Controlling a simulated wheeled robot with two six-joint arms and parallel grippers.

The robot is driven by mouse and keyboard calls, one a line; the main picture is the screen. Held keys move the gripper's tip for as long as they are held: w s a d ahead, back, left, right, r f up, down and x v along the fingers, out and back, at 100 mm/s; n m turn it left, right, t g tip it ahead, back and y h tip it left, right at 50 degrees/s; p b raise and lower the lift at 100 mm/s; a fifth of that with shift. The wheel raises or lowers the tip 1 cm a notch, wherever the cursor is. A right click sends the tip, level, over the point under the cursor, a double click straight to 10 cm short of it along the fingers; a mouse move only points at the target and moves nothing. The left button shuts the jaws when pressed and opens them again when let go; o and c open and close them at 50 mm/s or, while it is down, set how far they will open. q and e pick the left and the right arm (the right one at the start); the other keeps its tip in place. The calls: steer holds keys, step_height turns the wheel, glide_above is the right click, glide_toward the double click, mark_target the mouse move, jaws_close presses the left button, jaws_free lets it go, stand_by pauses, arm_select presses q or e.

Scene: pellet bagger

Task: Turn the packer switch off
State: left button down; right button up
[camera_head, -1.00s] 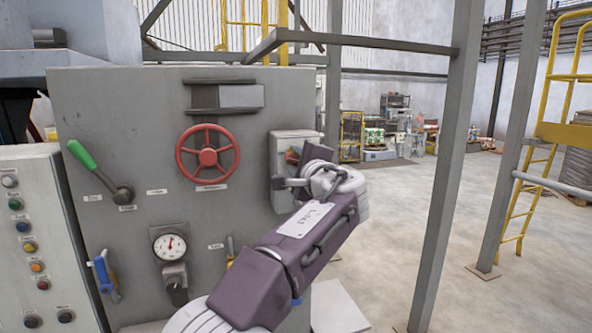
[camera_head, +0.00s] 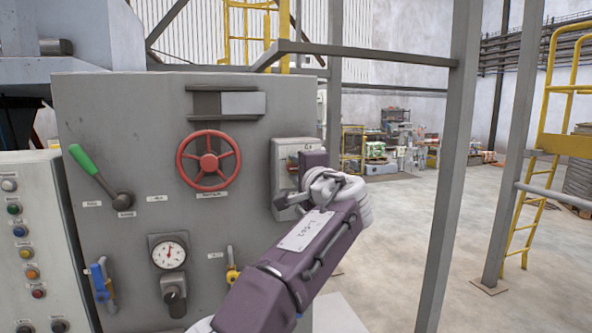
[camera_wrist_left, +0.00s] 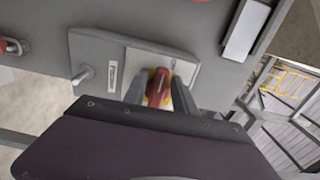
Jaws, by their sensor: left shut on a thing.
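The packer switch is a red rotary handle on a yellow base (camera_wrist_left: 160,86), set on a light grey plate (camera_wrist_left: 140,58) of a switch box. My left gripper (camera_wrist_left: 159,94) has one finger on each side of the red handle and is shut on it. In the head view the switch box (camera_head: 281,160) is on the right edge of the grey panel, and my left gripper (camera_head: 300,165) reaches its front. My gripper and wrist hide much of the box there, with only a little red showing. The handle's exact setting is hard to read. My right gripper is not in view.
The grey panel (camera_head: 120,110) carries a red handwheel (camera_head: 209,161), a green-handled lever (camera_head: 90,168), a gauge (camera_head: 169,254), and blue (camera_head: 101,280) and yellow (camera_head: 232,275) valve handles. A button console (camera_head: 45,200) stands at left. A grey post (camera_head: 450,170) rises at right.

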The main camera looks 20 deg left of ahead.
arm_select(q)
steer(key=c, duration=1.3)
jaws_free()
steer(key=shift+w, duration=0.2)
steer(key=shift+d, duration=0.1)
steer(key=b+v, duration=0.3)
steer(key=v, duration=0.6)
